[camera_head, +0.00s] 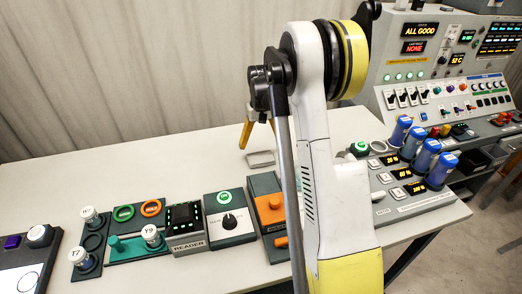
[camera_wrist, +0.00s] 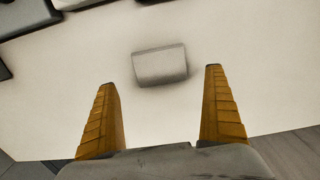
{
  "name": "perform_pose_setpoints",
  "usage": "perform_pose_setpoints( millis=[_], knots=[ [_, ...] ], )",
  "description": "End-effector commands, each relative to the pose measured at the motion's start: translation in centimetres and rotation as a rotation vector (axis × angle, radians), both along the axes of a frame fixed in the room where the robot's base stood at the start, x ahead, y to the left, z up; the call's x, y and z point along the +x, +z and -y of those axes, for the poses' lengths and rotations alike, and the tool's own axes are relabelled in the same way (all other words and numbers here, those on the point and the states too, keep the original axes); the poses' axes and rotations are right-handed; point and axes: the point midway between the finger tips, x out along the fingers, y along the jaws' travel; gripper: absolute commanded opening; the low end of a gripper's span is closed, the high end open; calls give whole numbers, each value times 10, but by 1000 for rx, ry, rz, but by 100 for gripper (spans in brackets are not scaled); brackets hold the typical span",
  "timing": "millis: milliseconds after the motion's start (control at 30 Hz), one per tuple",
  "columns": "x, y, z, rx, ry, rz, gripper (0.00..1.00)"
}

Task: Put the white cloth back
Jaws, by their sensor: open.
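A pale grey-white rectangular piece (camera_wrist: 159,65), which looks like the white cloth, lies on the white table. In the wrist view it sits just beyond the fingertips, between their lines, with bare table around it. In the head view the same piece (camera_head: 261,158) lies behind the row of devices, just left of my arm. My gripper (camera_wrist: 158,77) is open and empty, its two yellow fingers wide apart on either side of the piece's near edge. In the head view my gripper (camera_head: 257,138) is partly hidden behind my arm, and its height above the table is hard to tell.
A reader box (camera_head: 187,229), a dial box (camera_head: 229,220) and an orange-topped unit (camera_head: 268,203) line the front edge. Several white-capped pieces stand at left. Blue-capped cylinders (camera_head: 425,154) stand on a unit at right, before a control panel (camera_head: 440,70). The back left table is clear.

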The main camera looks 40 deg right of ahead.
Motion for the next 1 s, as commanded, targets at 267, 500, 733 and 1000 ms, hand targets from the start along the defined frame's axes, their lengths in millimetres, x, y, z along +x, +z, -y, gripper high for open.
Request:
perform_pose_setpoints(
  millis=[267,500,733,1000],
  knots=[
    [0,44,0,0,0,0,100],
    [-11,86,-37,-24,40,54,100],
    [-54,150,-119,-73,133,194,100],
    [-131,184,-201,-108,240,370,100]
  ],
)
